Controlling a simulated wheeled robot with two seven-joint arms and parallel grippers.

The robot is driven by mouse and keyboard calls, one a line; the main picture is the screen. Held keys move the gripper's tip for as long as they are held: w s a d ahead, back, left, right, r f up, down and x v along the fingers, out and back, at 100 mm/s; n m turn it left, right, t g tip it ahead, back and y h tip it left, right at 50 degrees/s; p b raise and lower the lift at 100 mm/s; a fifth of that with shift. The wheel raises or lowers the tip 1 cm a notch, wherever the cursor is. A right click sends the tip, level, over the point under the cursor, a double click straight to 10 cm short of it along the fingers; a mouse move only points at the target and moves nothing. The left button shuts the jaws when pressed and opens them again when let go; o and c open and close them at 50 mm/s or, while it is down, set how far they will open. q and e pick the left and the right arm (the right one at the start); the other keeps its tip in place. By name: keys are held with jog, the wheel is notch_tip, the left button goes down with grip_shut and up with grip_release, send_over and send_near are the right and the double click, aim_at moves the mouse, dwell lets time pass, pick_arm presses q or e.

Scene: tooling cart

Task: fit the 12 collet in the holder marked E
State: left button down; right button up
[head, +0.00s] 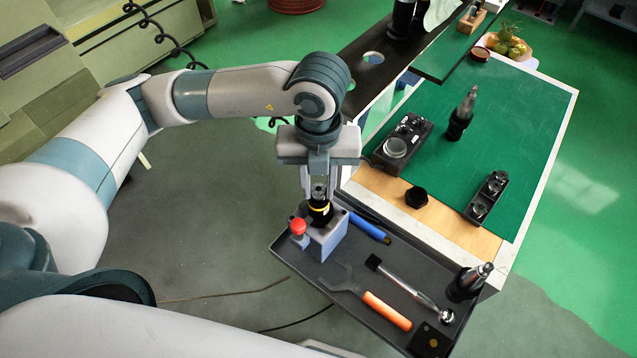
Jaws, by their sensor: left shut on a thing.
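My left gripper (319,188) points down over a blue-grey block (327,240) with a red knob (298,227) at the tray's left corner. It is shut on a dark piece with a yellow ring (320,209), at the top of the block. I cannot tell whether this piece is a holder or a collet in one, nor whether it is fully seated. Another black holder with a metal tip (463,113) stands on the green mat, and one (468,283) on the tray. A black rack (487,198) carries small round metal pieces. No E or 12 is legible. My right gripper is out of view.
The dark tray (292,262) also holds an orange-handled spanner (386,310), a metal wrench (412,287), a blue-handled tool (370,228) and a black square block (430,340). A black device (403,142) and black nut-like piece (416,197) lie beyond. The mat's right side (530,130) is clear.

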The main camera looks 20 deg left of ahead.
pick_arm(q)
jog(key=shift+f, duration=0.1)
jog(key=c, duration=1.4)
grip_release()
jog(key=shift+r+b, duration=0.3)
jog(key=shift+r, duration=0.3)
jog(key=shift+r+b, duration=2.2)
jog(key=shift+r, duration=5.9)
jog(key=shift+s, duration=0.1)
